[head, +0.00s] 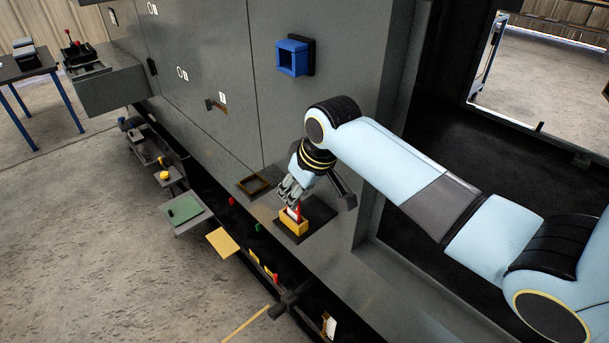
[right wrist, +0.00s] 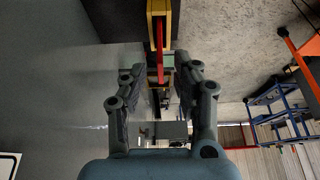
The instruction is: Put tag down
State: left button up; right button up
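A red and white piece, apparently the tag (head: 298,211), stands in a small yellow holder (head: 294,224) on a dark square pad on the grey ledge. My right gripper (head: 290,196) is just above the holder, pointing down. In the right wrist view, the fingers of my right gripper (right wrist: 162,88) are spread apart with nothing clearly held between them. The red piece (right wrist: 158,45) and the yellow holder (right wrist: 173,22) show at the top of that view, beyond the fingertips. I cannot tell whether a finger touches the piece. My left gripper is not in view.
A blue square box (head: 292,58) sticks out from the grey cabinet wall above. An empty brown frame (head: 254,184) lies left of the holder. A green plate (head: 184,209) and a yellow plate (head: 222,242) sit along the ledge's outer side. Open floor lies at left.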

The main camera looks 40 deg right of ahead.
jog(key=v, duration=0.7)
jog(key=s+d+f+m+g, duration=0.1)
jog(key=s+f, duration=0.5)
jog(key=f, duration=0.6)
jog(key=s+d+f+g, duration=0.1)
jog(key=s+f, duration=0.4)
jog(key=f, duration=0.6)
jog(key=s+f, duration=0.5)
jog(key=s, duration=0.5)
jog(key=s+a+f+g, duration=0.1)
jog(key=s+f, duration=0.4)
jog(key=s, duration=0.5)
jog(key=s+a+f+h, duration=0.1)
jog(key=s+f, duration=0.4)
jog(key=s, duration=0.5)
jog(key=shift+f+n, duration=0.3)
jog(key=shift+f, duration=0.1)
jog(key=shift+s+f, duration=0.1)
jog(key=shift+s, duration=0.05)
notch_tip(320, 180, down, 13)
jog(key=s+b, duration=0.1)
jog(key=b, duration=1.1)
jog(key=shift+g+b, duration=0.35)
jog(key=shift+g, duration=0.05)
jog(key=shift+a, duration=0.1)
